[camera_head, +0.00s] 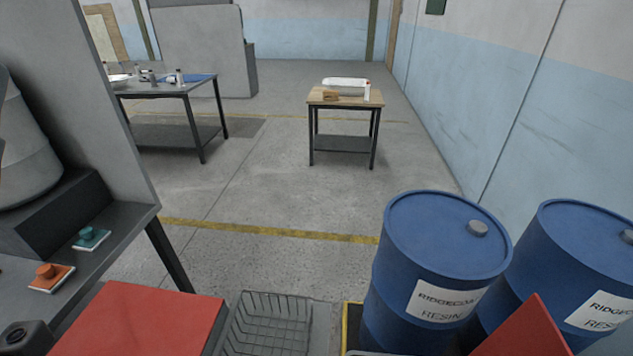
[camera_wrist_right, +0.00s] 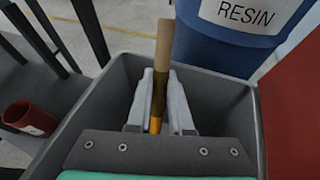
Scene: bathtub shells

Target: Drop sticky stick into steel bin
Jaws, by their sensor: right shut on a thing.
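In the right wrist view my right gripper (camera_wrist_right: 159,88) is shut on a slim stick (camera_wrist_right: 164,42). The stick is tan toward its far end and amber, glossy-looking between the fingers. A grey steel bin (camera_wrist_right: 87,112) with an open top lies around and beyond the fingers in this view. The gripper and stick appear over its opening; how high above the bin floor I cannot tell. The bin's inside is partly hidden by the gripper. My left gripper shows in neither view.
Blue resin barrels (camera_head: 440,240) stand at the right, and one shows close behind the bin. A wire basket (camera_head: 268,325) is at the bottom middle. A dark red pot (camera_wrist_right: 30,118) is left of the bin. A small table (camera_head: 345,97) stands farther off, with open floor before it.

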